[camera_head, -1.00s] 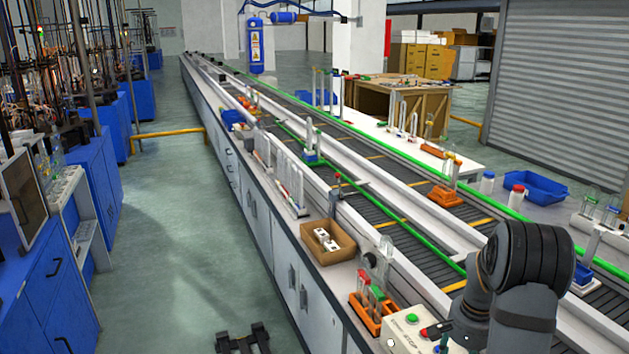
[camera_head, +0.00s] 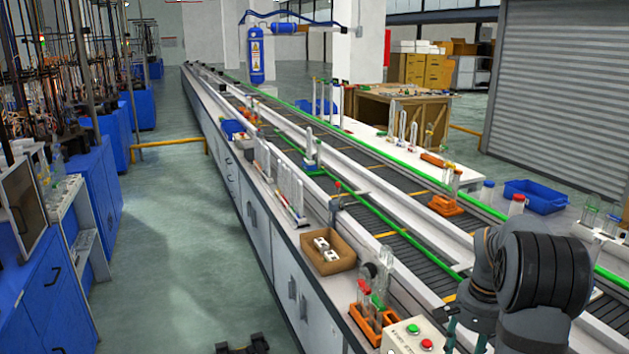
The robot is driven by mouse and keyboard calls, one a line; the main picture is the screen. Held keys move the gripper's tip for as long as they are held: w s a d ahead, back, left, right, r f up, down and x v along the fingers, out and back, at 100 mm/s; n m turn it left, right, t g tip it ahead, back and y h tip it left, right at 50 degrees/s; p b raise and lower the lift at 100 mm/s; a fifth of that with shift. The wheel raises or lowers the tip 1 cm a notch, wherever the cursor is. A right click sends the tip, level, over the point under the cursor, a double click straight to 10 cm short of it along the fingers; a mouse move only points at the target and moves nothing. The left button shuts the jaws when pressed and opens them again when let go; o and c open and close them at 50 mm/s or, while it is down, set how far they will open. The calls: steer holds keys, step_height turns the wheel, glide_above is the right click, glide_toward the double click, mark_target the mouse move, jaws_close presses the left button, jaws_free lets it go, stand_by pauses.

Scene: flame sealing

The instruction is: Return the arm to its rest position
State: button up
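The bulky dark grey joint of my arm (camera_head: 543,272) fills the lower right of the head view, over the near end of the conveyor bench. The rest of my arm runs down out of the bottom edge. I cannot make out my gripper or its fingers, so I cannot see whether it holds anything.
Beside my arm stand a control box (camera_head: 398,345) with green and red buttons and an orange rack (camera_head: 361,322) with tubes. A cardboard box (camera_head: 318,263) sits further along the bench. A dark part (camera_head: 242,349) shows low at the bottom edge. The aisle floor (camera_head: 185,255) is clear.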

step_height(320, 180, down, 8)
steer(key=shift+s+r, duration=0.15)
steer(key=shift+r, duration=0.1)
steer(key=shift+r+n+p, duration=0.4)
steer(key=shift+n+p, duration=0.4)
steer(key=shift+p, duration=0.05)
steer(key=n+p, duration=0.2)
steer(key=n, duration=0.2)
steer(key=shift+r+n+p, duration=0.1)
steer(key=shift+n+p, duration=0.2)
steer(key=shift+p, duration=0.1)
steer(key=n+p, duration=0.4)
steer(key=n, duration=0.2)
step_height(320, 180, up, 10)
steer(key=shift+b, duration=0.45)
